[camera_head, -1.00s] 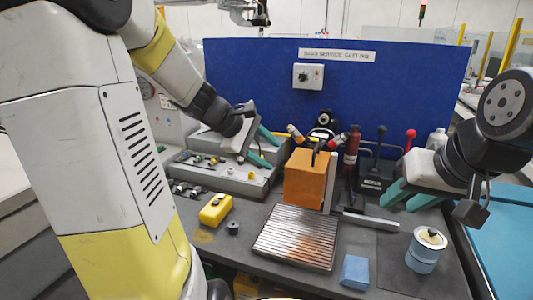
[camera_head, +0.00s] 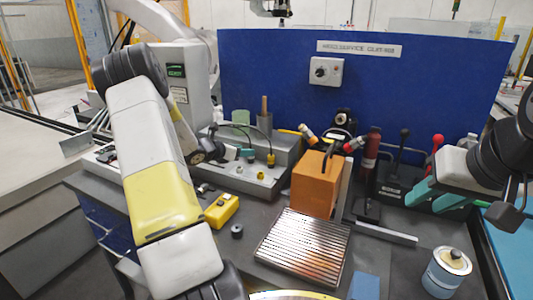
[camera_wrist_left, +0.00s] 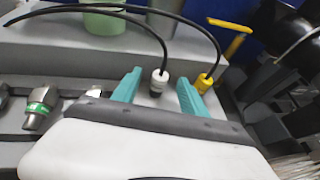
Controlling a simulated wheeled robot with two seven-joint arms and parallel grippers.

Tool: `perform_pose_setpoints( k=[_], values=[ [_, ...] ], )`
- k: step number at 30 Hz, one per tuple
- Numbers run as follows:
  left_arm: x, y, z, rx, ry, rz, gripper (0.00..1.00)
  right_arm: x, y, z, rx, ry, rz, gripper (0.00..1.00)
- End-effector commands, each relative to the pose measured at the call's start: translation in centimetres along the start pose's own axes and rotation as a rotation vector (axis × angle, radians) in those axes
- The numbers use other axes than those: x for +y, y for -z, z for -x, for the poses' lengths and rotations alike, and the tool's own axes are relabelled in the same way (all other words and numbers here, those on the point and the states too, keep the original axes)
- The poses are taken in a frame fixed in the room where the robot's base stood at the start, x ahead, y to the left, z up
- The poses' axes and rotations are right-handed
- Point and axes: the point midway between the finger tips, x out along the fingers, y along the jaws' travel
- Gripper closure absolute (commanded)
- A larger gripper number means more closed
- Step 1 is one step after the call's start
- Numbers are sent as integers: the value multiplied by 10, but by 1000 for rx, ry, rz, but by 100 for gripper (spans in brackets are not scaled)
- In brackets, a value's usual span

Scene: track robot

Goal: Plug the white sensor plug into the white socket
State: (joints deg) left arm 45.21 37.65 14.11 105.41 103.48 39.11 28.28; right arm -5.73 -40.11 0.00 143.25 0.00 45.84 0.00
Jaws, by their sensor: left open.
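The white sensor plug (camera_wrist_left: 158,83) hangs on a black cable, dark end down, between the two teal fingers of my left gripper (camera_wrist_left: 160,80) in the left wrist view. The fingers are open and stand apart from it. In the head view the left gripper (camera_head: 246,153) is at the grey sloped panel (camera_head: 283,175), partly hidden by its wrist. A yellow plug (camera_wrist_left: 205,82) on a similar cable hangs just right of the fingers. Small sockets (camera_head: 240,169) sit on the panel; I cannot tell which one is white. My right gripper (camera_head: 438,196) is open and empty at the right.
An orange block (camera_head: 316,183) stands right of the panel. A yellow box (camera_head: 222,210), a ribbed metal plate (camera_head: 290,250) and a blue-white can (camera_head: 447,271) are nearer. Metal connectors (camera_wrist_left: 40,108) lie left of the fingers. A blue board (camera_head: 270,80) closes the back.

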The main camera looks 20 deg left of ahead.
Motion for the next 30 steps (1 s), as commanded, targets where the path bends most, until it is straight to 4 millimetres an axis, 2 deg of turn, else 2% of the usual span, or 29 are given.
perform_pose_setpoints(
  k=[3, 6, 14, 17, 22, 30],
  values=[
    [-2, 1, -20, 0, 3, 0, 49, 0, 0, 0, 0, 0, 0, 64],
    [-2, 0, -30, -1, 2, -1, 49, 0, 0, 0, 0, 0, 0, 64],
    [-2, 0, -34, 0, 1, -2, 49, 0, 0, 0, 0, 0, 0, 64],
    [-2, 0, -34, 0, 2, -2, 65, 0, 0, 0, 0, 0, 0, 64],
    [-2, 0, -33, 0, 2, -2, 98, 0, 0, 0, 0, 0, 0, 64],
    [-2, 0, -33, 0, 2, -2, 100, 0, 0, 0, 0, 0, 0, 64]
  ],
)
